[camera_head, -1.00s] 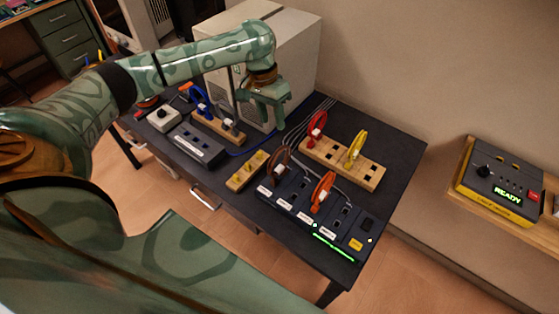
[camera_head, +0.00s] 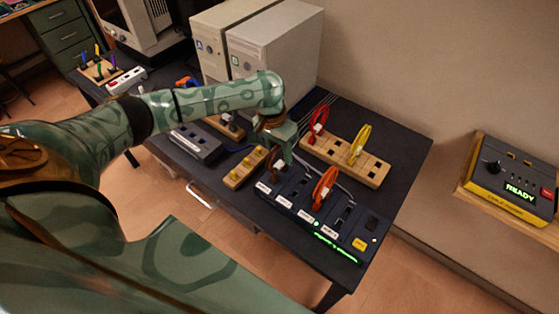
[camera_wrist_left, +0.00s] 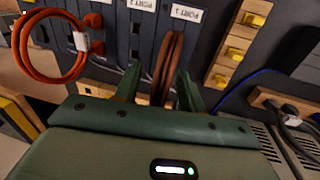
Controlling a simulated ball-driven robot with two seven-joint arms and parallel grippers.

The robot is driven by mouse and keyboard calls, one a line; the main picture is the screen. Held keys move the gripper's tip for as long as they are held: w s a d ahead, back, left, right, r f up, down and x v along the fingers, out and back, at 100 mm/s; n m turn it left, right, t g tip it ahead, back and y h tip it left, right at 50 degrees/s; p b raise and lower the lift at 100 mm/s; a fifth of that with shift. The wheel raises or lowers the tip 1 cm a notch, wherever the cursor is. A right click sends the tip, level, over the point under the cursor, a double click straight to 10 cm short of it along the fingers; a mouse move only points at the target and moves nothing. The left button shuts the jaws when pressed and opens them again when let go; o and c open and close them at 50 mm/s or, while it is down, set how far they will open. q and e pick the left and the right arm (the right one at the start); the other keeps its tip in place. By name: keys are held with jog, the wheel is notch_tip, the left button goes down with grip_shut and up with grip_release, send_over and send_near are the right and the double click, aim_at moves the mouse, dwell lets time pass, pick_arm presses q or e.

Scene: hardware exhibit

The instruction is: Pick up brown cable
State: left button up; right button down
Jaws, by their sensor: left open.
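The brown cable (camera_head: 274,165) is a loop standing at the port strip (camera_head: 329,221), largely hidden behind my gripper in the head view. In the left wrist view the brown cable (camera_wrist_left: 170,62) runs upright beside the port labels. My left gripper (camera_head: 283,152) is over it, with its fingers pointing down. In the left wrist view the open fingers (camera_wrist_left: 159,76) stand on either side of the cable's lower end, apart from each other. I cannot tell whether either finger touches the cable. My right gripper is out of view.
An orange cable loop (camera_head: 325,187) stands on the same strip. Red (camera_head: 318,121) and yellow (camera_head: 360,145) cables stand on a wooden block (camera_head: 345,162) behind. A wooden strip with yellow pieces (camera_head: 246,168) lies to the left. A beige computer case (camera_head: 277,50) stands behind my arm.

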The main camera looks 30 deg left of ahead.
pick_arm(q)
jog(key=shift+r, duration=0.1)
grip_shut()
jog(key=shift+r, duration=0.15)
